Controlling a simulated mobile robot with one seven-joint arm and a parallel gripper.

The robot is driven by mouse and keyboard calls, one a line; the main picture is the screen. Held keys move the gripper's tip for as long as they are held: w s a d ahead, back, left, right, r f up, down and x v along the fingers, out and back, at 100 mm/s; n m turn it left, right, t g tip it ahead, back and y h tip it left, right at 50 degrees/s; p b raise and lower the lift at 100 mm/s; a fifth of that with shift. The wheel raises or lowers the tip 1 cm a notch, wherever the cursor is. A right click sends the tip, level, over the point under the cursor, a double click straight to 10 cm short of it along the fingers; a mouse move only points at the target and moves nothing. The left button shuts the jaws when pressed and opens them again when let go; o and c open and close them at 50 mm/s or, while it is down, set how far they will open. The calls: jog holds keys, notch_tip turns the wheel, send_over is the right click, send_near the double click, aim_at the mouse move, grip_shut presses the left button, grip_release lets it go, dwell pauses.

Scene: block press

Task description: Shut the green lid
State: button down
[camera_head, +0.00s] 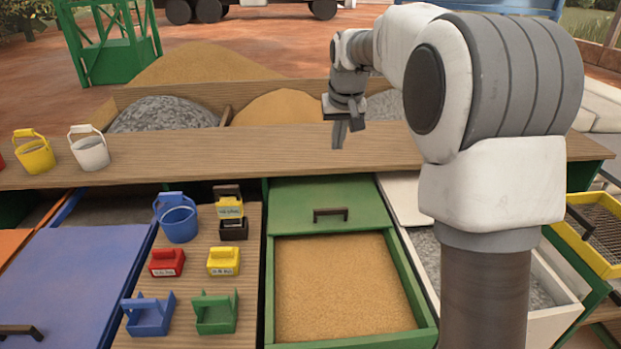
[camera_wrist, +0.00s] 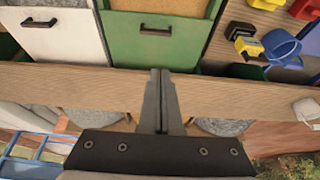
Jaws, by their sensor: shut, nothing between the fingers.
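The green lid (camera_head: 285,205) is a flat panel with a dark bar handle (camera_head: 330,213). It covers the back part of a green bin (camera_head: 425,338); the front part is uncovered and shows tan sand (camera_head: 340,290). The green lid also shows in the wrist view (camera_wrist: 130,50), with its handle (camera_wrist: 156,30). My gripper (camera_head: 339,142) is above the wooden shelf, behind the lid and apart from it. In the wrist view my gripper (camera_wrist: 160,73) has its two fingers together and empty.
A wooden shelf (camera_head: 250,158) runs behind the lid, with sand and gravel heaps beyond. Left of the bin, a wooden top holds a blue bucket (camera_head: 177,224) and several small coloured boxes. A gravel bin (camera_head: 550,318) with a white lid (camera_wrist: 65,42) is to the right.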

jog(key=w+f, duration=1)
jog(key=b, duration=0.1)
send_over(321, 219)
notch_tip(321, 219, down, 9)
jog(key=shift+g, duration=0.4)
jog(key=x, duration=1)
jog(key=shift+w+f, duration=0.15)
jog(key=shift+w, duration=0.2)
jog(key=shift+s, duration=1.95)
